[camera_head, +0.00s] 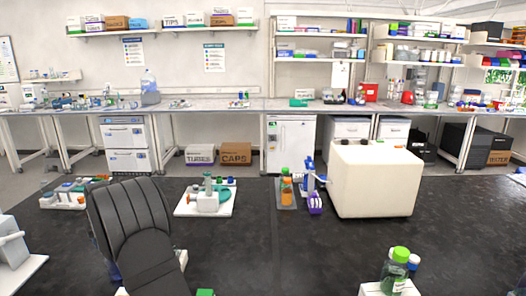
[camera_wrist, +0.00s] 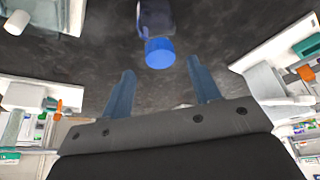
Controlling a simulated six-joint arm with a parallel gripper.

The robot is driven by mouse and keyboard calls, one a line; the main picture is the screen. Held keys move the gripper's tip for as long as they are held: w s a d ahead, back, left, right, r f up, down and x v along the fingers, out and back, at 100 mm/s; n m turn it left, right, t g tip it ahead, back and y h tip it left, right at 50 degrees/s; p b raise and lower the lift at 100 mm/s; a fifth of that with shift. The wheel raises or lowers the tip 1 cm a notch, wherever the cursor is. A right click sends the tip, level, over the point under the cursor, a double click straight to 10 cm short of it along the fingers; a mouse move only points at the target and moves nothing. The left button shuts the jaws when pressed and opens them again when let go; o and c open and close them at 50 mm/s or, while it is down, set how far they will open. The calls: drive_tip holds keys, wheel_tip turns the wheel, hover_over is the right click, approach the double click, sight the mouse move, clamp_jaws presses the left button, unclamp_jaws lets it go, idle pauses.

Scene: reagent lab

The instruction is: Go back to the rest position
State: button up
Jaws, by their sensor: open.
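My gripper (camera_wrist: 163,90) shows in the wrist view with its two blue-grey fingers apart and nothing between them. A bottle with a blue cap (camera_wrist: 160,53) stands beyond the fingertips on the dark bench top, apart from them. In the head view my dark arm fills the lower left and hides most of the gripper and what lies behind it.
The black bench (camera_head: 300,245) holds a white board with a small device (camera_head: 207,200), orange bottles (camera_head: 286,190), a blue and purple device (camera_head: 314,190), a large cream box (camera_head: 373,180) and a green-capped bottle (camera_head: 398,262). The bench middle is clear.

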drive_tip(key=x, duration=0.5)
drive_tip(key=shift+f, duration=0.3)
wheel_tip(320, 180, up, 4)
drive_tip(key=shift+w+r, duration=0.1)
drive_tip(key=shift+r, duration=0.1)
drive_tip(key=w+d+r, duration=0.2)
drive_tip(key=d+r, duration=0.9)
drive_tip(key=r, duration=0.1)
drive_tip(key=w+d+m+h, duration=0.1)
drive_tip(key=w+d+m, duration=0.2)
drive_tip(key=d, duration=1.2)
drive_tip(key=w+d+m+h, duration=0.1)
drive_tip(key=w+d+m, duration=0.2)
drive_tip(key=d, duration=1.1)
drive_tip(key=w+d+m+t+h, duration=0.1)
drive_tip(key=w+d+m, duration=0.2)
drive_tip(key=w+d, duration=0.4)
drive_tip(key=d, duration=0.8)
drive_tip(key=shift+d+f, duration=0.25)
drive_tip(key=shift+d, duration=0.05)
